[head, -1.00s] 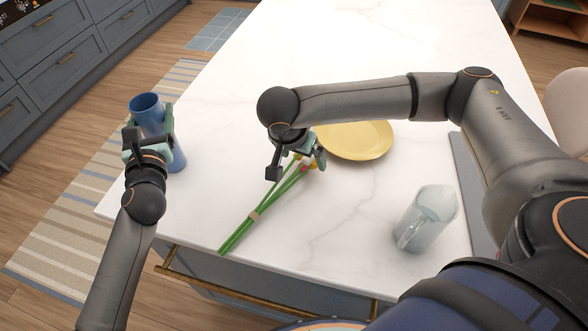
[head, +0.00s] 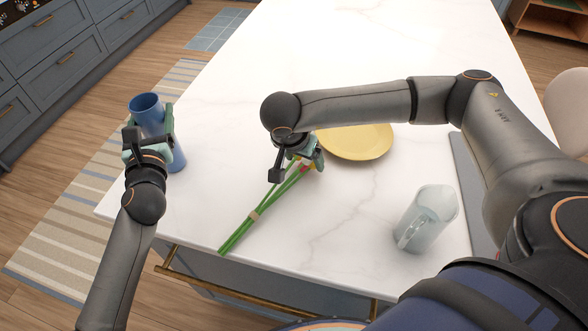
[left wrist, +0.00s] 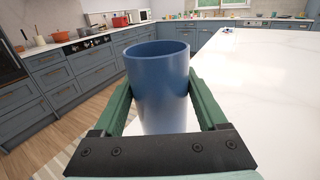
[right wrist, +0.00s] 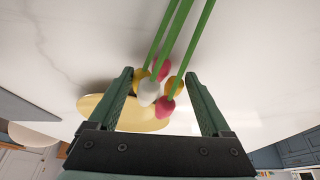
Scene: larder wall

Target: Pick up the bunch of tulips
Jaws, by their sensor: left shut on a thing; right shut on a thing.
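The bunch of tulips (head: 262,208) lies on the white counter, its tied green stems pointing to the front edge. Its pink, white and yellow heads (right wrist: 158,92) show between my right fingers in the right wrist view. My right gripper (head: 304,160) is low over the counter at the flower-head end, shut on the bunch; the contact is partly hidden in the head view. My left gripper (head: 148,130) is shut on a tall blue vase (head: 146,103) at the counter's left edge. The vase stands upright between the left fingers in the left wrist view (left wrist: 158,90).
A yellow plate (head: 358,140) lies just behind and right of my right gripper. A clear pitcher (head: 428,218) stands at the front right, near a grey mat (head: 463,185). The counter (head: 340,50) is clear at the back and between the vase and tulips.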

